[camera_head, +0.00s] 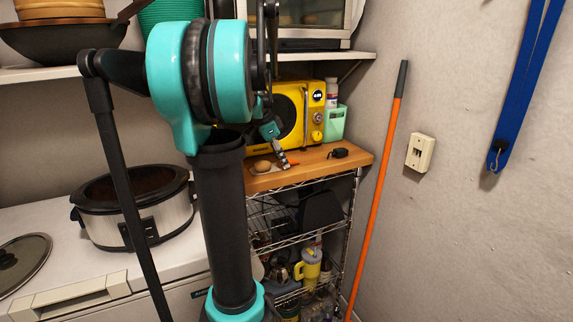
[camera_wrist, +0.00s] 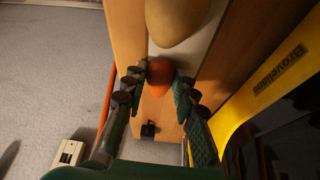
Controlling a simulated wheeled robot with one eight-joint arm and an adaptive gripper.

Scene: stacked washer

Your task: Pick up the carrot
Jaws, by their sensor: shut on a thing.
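The carrot (camera_wrist: 160,72) shows in the wrist view as a rounded orange-red shape between the fingers of my gripper (camera_wrist: 158,82). My gripper is shut on it; the fingers stand on either side of it. In the head view my gripper (camera_head: 284,163) is low over the wooden shelf top (camera_head: 309,169), in front of the yellow microwave. Only a small orange bit of the carrot shows there, and the fingers hide much of it. I cannot tell whether the carrot still touches the surface.
A potato-like tan object (camera_wrist: 177,20) lies close to the carrot. The yellow microwave (camera_head: 290,117) stands behind, with a green container (camera_head: 334,124) beside it. A small black object (camera_head: 338,153) lies on the shelf top's right. An orange pole (camera_head: 380,180) leans at the wall.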

